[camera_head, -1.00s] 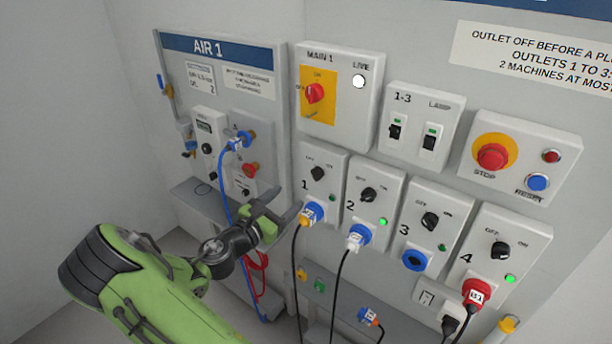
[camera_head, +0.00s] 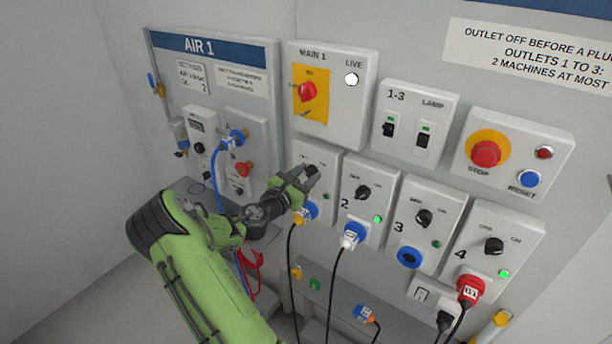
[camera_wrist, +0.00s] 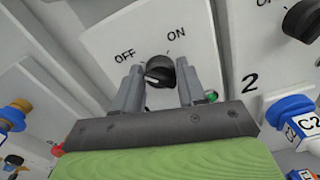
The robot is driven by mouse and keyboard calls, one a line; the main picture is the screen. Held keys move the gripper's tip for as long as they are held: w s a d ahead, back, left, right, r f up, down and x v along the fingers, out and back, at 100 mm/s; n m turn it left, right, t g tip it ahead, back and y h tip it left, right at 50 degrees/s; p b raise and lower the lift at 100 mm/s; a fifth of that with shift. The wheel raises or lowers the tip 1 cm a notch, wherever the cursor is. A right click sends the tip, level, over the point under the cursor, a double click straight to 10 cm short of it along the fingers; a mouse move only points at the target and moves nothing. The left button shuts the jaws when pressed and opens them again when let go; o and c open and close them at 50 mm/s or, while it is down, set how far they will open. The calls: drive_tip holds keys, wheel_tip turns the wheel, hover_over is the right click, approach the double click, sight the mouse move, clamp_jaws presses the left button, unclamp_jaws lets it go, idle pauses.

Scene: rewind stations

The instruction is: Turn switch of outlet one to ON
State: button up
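The black switch knob of outlet one (camera_wrist: 160,72) sits on its white panel between the OFF and ON labels in the wrist view. Its pale mark faces lower left, on the OFF side. My gripper (camera_wrist: 160,66) is open, with one finger on each side of the knob and small gaps seeming to remain. In the head view my gripper (camera_head: 305,172) is in front of the outlet one panel (camera_head: 328,160) and hides much of the switch. Outlet one's small green lamp (camera_wrist: 211,97) is beside the right finger.
Outlet two's switch (camera_head: 362,192) is close on the right, with its green lamp lit. Outlets three (camera_head: 424,217) and four (camera_head: 494,246) follow. The main switch panel (camera_head: 332,95) is above and the AIR 1 panel (camera_head: 262,82) is left. Cables hang below the sockets.

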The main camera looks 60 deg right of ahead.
drive_tip(key=c, duration=0.5)
drive_tip(key=shift+c, duration=0.2)
drive_tip(key=m+b, duration=0.2)
drive_tip(key=m, duration=0.1)
drive_tip(key=shift+f+m, duration=0.1)
drive_tip(key=shift+m, duration=0.3)
drive_tip(key=m+b, duration=0.2)
drive_tip(key=m, duration=0.1)
drive_tip(key=shift+s+f+m, duration=0.1)
drive_tip(key=shift+m, duration=0.3)
drive_tip(key=m+b, duration=0.4)
drive_tip(key=m, duration=0.1)
drive_tip(key=shift+f+b, duration=0.15)
drive_tip(key=shift+b, duration=0.2)
drive_tip(key=m+b, duration=0.4)
drive_tip(key=m, duration=0.1)
drive_tip(key=shift+m, duration=0.3)
